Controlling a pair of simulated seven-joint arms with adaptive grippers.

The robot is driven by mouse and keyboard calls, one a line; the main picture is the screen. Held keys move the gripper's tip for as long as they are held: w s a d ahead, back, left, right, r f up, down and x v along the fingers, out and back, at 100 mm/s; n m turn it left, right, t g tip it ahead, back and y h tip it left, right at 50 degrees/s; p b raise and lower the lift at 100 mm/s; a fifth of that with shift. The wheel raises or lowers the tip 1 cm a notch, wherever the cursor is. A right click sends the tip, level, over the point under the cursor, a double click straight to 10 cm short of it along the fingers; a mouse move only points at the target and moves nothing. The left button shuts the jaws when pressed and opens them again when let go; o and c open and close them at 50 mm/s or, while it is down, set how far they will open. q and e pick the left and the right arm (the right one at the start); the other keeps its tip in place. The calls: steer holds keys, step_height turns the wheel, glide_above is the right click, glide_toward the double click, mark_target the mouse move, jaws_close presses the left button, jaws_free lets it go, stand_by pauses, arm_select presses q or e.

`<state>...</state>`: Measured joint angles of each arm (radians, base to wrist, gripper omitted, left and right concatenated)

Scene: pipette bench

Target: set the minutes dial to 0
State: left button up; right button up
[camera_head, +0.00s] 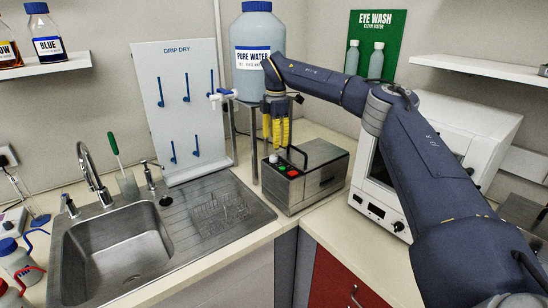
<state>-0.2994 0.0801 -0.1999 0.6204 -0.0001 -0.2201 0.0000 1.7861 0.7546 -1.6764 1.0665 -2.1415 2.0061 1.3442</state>
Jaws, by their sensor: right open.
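My right gripper (276,146) points down with its yellow fingers over the front-left part of a dark metal box with a control panel (320,192). It is open, and nothing shows between the fingers. A small pale knob (273,158) stands on the panel just below the fingertips; I cannot tell whether they touch it. Red and green buttons (288,170) sit beside it. A dark round knob (398,226) is on the front of the white oven-like appliance (440,150). No dial markings are readable, so I cannot tell which knob sets minutes. My left gripper is out of view.
A steel sink (125,245) with a tap lies left of the box. Behind stand a drip-dry rack (180,130) with blue pegs and a large pure water bottle (256,55) on a metal stand. My right arm passes in front of the white appliance. Clear counter lies before the box.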

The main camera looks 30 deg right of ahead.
mark_target(274, 156)
steer(key=shift+w+f, duration=0.2)
steer(key=shift+f, duration=3.4)
